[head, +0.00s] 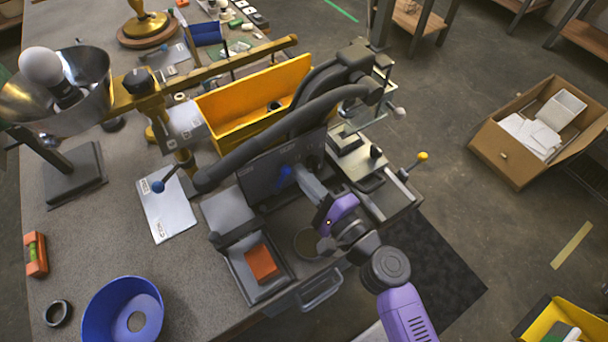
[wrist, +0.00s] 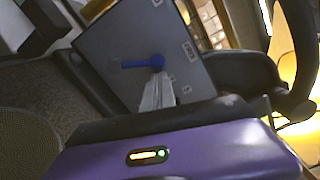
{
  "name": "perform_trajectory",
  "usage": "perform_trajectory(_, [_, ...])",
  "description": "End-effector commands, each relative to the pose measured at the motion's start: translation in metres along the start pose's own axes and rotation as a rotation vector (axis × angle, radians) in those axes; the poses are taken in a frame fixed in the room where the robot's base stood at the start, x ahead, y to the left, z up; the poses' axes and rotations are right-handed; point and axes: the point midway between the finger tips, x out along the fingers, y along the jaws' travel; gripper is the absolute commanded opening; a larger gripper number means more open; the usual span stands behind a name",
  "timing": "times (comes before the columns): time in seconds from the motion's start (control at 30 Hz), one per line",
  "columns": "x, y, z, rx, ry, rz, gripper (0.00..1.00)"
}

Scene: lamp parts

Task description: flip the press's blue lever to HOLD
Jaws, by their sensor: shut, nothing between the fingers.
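The blue lever (head: 284,176) sits on the dark grey panel (head: 262,183) of the press. In the wrist view the lever (wrist: 138,63) reaches from a rounded end at its right towards the left across the panel (wrist: 112,40). Small white labels (wrist: 188,51) sit right of the lever; their words are too small to read surely. My gripper (head: 302,174) is shut and empty, right by the panel. In the wrist view its fingertips (wrist: 158,84) are just below the lever's rounded end; I cannot tell whether they touch it.
A thick black arm (head: 270,120) of the press curves above the panel. A yellow bin (head: 252,100) stands behind. An orange block (head: 262,262) lies in a dark tray in front.

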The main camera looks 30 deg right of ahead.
Motion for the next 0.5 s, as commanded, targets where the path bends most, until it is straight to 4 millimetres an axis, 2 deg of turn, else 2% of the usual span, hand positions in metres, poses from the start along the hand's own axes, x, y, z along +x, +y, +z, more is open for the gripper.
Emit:
perform_trajectory(0.27, [0.0,-0.001,0.004,-0.052,-0.003,0.004,0.0])
perform_trajectory(0.5, [0.001,-0.005,0.014,-0.185,-0.005,0.015,0.0])
